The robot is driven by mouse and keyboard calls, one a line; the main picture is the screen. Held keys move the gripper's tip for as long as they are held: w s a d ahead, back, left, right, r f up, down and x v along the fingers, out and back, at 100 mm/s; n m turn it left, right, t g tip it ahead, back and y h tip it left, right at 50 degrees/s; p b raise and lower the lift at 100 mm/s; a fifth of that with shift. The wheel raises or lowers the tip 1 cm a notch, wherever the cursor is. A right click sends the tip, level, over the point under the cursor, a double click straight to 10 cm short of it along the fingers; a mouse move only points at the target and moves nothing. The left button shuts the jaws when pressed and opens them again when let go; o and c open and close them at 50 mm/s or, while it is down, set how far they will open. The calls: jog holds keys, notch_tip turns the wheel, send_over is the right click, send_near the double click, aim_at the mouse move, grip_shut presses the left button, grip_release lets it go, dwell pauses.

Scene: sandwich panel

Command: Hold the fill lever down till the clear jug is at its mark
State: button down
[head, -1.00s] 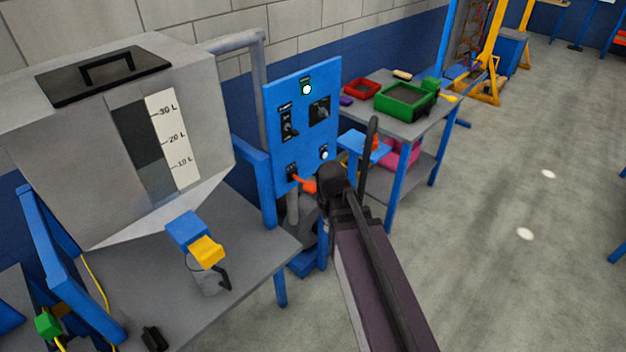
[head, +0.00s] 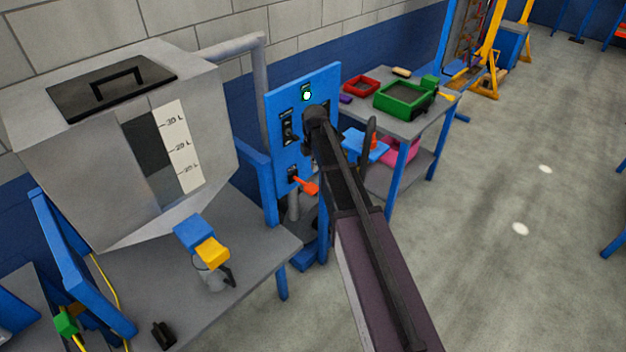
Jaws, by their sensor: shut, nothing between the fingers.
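The clear jug (head: 209,273) stands on the grey bench under a blue spout block (head: 193,233) with a yellow part (head: 211,253); its level and mark are too small to read. An orange-handled lever (head: 307,187) sticks out low on the blue panel (head: 275,110), slanting down to the right. I cannot tell for certain whether it is the fill lever. My gripper (head: 315,115) is shut and empty, in front of the panel's upper middle. It is above the orange lever and apart from it. It hides part of the panel's right-hand switch.
A grey tank (head: 75,150) with a litre scale (head: 178,145) stands left of the panel. A white-green lamp (head: 307,95) glows at the panel's top. A side table (head: 420,128) holds a green tray (head: 404,98) and a red tray (head: 360,86). The floor at right is open.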

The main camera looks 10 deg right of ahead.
aim_at(313, 188)
jog(key=w+n, duration=0.1)
jog(key=w+r+n, duration=0.1)
jog(key=w, duration=0.1)
jog(key=w+n+p, duration=0.1)
jog(key=n, duration=0.1)
jog(key=shift+w+r, duration=0.25)
jog(key=shift+w, duration=0.1)
jog(key=shift+f, duration=0.1)
notch_tip(313, 188, down, 14)
jog(key=b, duration=1.4)
dwell(0.5)
jog(key=shift+s+d+f+t+y+b, duration=0.15)
jog(key=shift+f+t+y+b, duration=0.1)
jog(key=shift+f+b, duration=0.2)
jog(key=shift+s+a+f+t+y+b, duration=0.15)
jog(key=shift+f+t+b, duration=0.15)
jog(key=shift+b, duration=0.15)
jog(key=shift+d+f+t+y+b, duration=0.15)
jog(key=shift+f+t+y+b, duration=0.15)
jog(key=shift+f+t+b, duration=0.3)
jog(key=shift+w+r, duration=0.1)
dwell(1.7)
